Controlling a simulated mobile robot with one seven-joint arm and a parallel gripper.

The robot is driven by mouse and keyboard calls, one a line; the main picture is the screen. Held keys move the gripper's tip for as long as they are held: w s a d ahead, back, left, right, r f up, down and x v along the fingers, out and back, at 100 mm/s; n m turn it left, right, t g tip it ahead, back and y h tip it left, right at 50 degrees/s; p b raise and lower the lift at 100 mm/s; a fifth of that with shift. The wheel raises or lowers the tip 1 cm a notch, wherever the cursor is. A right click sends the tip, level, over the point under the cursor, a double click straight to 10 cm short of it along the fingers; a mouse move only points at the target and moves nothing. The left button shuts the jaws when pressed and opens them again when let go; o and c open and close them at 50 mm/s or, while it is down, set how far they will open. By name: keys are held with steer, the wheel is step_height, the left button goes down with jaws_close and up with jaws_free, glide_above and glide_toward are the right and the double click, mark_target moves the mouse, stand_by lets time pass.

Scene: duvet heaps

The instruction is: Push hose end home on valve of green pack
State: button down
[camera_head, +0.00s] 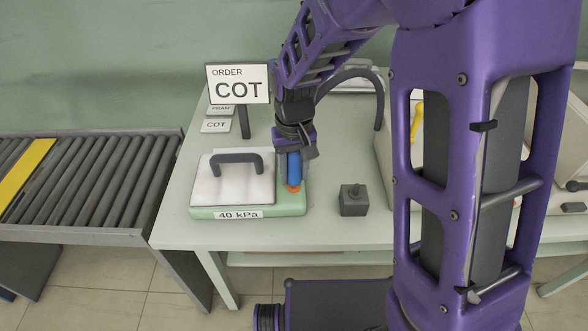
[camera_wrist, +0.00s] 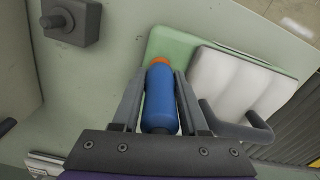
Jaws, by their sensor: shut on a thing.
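The green pack (camera_head: 300,205) lies on the table with a white padded top under a clear plate with a dark handle (camera_head: 236,160). A "40 kPa" label is on its front edge. My gripper (camera_head: 294,165) is shut on the blue hose end (camera_head: 294,170), above the pack's right part. In the wrist view the blue hose end (camera_wrist: 160,98) sits between both fingers, with an orange tip (camera_wrist: 160,62) over the green surface (camera_wrist: 180,45). The valve itself is hidden by the hose end. I cannot tell whether the orange part touches or is seated on it.
A small grey block with a knob (camera_head: 353,200) stands right of the pack. A sign reading "ORDER COT" (camera_head: 238,85) stands behind it. A dark hose (camera_head: 365,75) arches to a box on the right. A roller conveyor (camera_head: 85,185) is at the left.

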steer(key=shift+f+b, duration=0.75)
steer(key=shift+f, duration=0.35)
steer(key=shift+c, duration=1.8)
jaws_free()
step_height(320, 180, up, 18)
steer(key=p, duration=0.3)
steer(key=shift+f, duration=0.25)
